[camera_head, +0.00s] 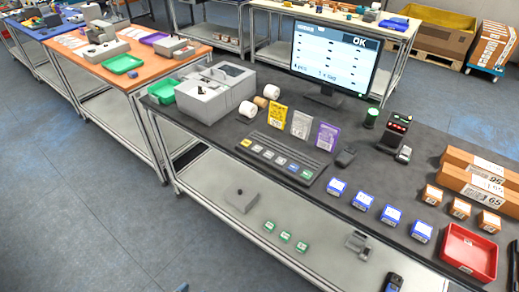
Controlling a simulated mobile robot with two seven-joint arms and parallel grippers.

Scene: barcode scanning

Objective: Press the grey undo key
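A dark key panel (275,158) lies on the grey-black table, near its front edge. Its front row runs from a yellow key (246,143) at the left to a green key (306,174) at the right. Several pale, whitish, grey or bluish keys (281,161) sit between them. Their labels are too small to read, so I cannot tell which one is the grey undo key. Nothing touches the panel or covers the front row. Neither of my grippers is in view.
Yellow, white and purple cards (327,136) stand behind the panel, with a monitor (334,57) reading "OK" beyond. A grey machine (212,92) stands at the left. A red tray (469,250) sits far right.

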